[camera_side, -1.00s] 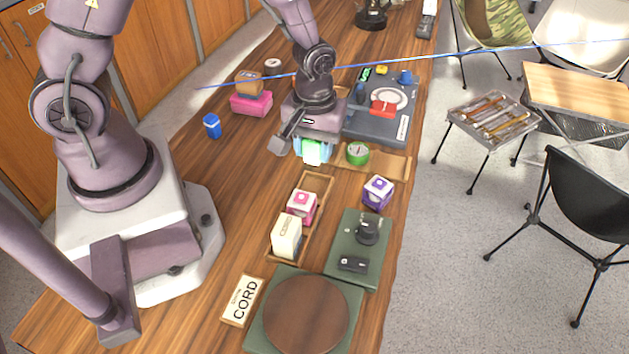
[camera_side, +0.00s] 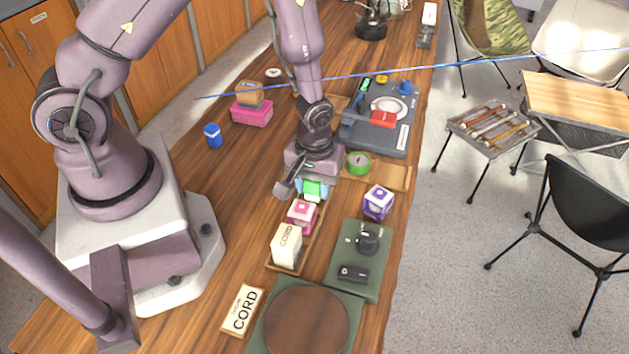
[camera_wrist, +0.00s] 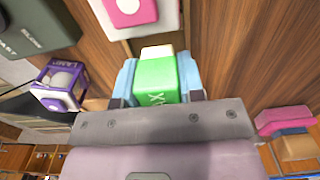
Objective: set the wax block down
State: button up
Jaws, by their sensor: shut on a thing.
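The wax block is a green block with a pale end (camera_wrist: 157,78), and my gripper (camera_wrist: 158,88) is shut on it between its light blue fingers in the wrist view. In the side view the green block (camera_side: 314,188) shows below my gripper (camera_side: 311,190). It is at the far end of a narrow wooden tray (camera_side: 316,222), close to a pink and white box (camera_side: 302,213). I cannot tell whether the block touches the tray.
A cream cord box (camera_side: 287,245) stands in the tray's near end. A purple and white box (camera_side: 378,202) stands to the right. A green round tin (camera_side: 358,163) sits on a wooden board behind. A dark green plate (camera_side: 345,285) lies at the near right.

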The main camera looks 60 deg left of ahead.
jog(key=shift+f, duration=0.4)
jog(key=o, duration=0.9)
jog(key=shift+c, duration=0.2)
jog(key=shift+o, duration=0.2)
jog(key=shift+s+a, duration=0.2)
jog(key=shift+s, duration=0.05)
jog(key=r, duration=1.3)
jog(key=shift+w+d, duration=0.2)
jog(key=shift+w, duration=0.05)
jog(key=s+r+m+t, duration=0.2)
jog(key=s+r+m, duration=0.2)
jog(key=r, duration=0.6)
jog(key=s+a+r+m+t, duration=0.1)
jog(key=s+r+m+t, duration=0.2)
jog(key=r, duration=0.8)
jog(key=shift+s+a+m+t, duration=0.25)
jog(key=shift+s+m, duration=0.75)
jog(key=shift+s, duration=0.9)
